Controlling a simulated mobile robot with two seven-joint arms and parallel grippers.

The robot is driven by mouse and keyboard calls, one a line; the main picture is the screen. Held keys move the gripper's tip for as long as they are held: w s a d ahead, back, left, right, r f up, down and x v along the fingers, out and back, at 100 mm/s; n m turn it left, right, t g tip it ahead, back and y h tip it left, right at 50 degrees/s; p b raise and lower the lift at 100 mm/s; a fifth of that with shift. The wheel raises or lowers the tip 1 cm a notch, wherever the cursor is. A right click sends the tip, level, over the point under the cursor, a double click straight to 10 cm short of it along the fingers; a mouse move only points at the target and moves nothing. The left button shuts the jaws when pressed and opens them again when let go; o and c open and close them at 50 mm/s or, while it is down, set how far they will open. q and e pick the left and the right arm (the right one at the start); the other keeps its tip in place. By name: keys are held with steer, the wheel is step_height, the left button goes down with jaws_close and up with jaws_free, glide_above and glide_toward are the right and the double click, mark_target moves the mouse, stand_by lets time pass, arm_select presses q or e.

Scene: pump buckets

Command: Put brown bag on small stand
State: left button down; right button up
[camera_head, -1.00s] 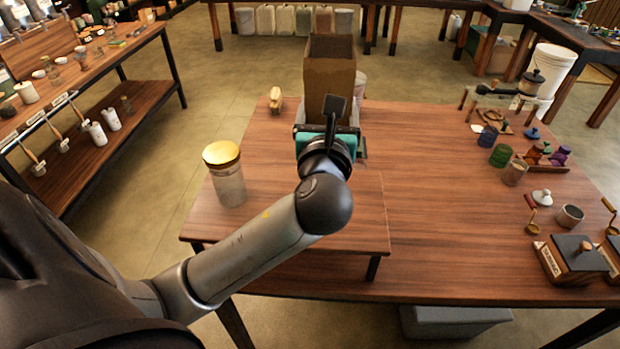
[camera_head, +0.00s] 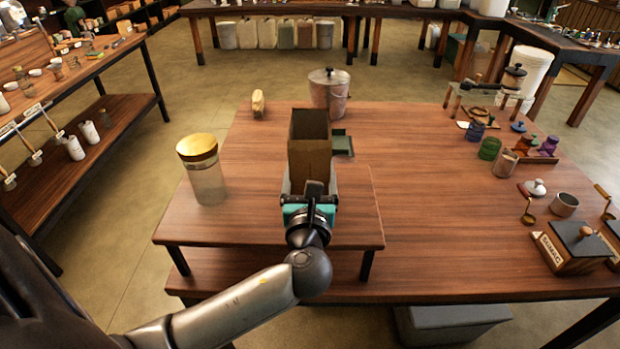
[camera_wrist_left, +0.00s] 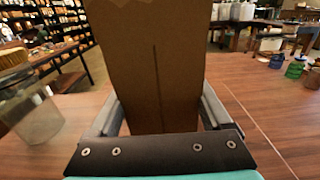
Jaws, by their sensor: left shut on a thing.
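The brown bag (camera_head: 309,160) is a tall, open-topped box shape, upright in the head view. My left gripper (camera_head: 308,190) is shut on its lower part, with fingers on both sides. The bag also fills the middle of the left wrist view (camera_wrist_left: 155,60). The small stand (camera_head: 240,225) is a low wooden platform on the near left part of the table. The bag appears over the stand's back right part; its base is hidden, so I cannot tell whether it touches. My right gripper is not in view.
A gold-lidded glass jar (camera_head: 203,170) stands on the stand's left side. A lidded metal pail (camera_head: 328,95) and a small dark green block (camera_head: 342,143) are behind the bag. Cups and a grinder (camera_head: 575,245) are at the right. The table's middle right is clear.

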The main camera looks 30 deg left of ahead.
arm_select(q)
steer(key=shift+f, duration=0.1)
jaws_free()
steer(key=shift+f, duration=0.2)
steer(key=shift+r, duration=0.1)
steer(key=shift+s+d, duration=0.15)
steer(key=p+v, duration=0.1)
steer(key=v, duration=1)
steer(key=shift+s, duration=0.3)
steer(key=shift+d, duration=0.1)
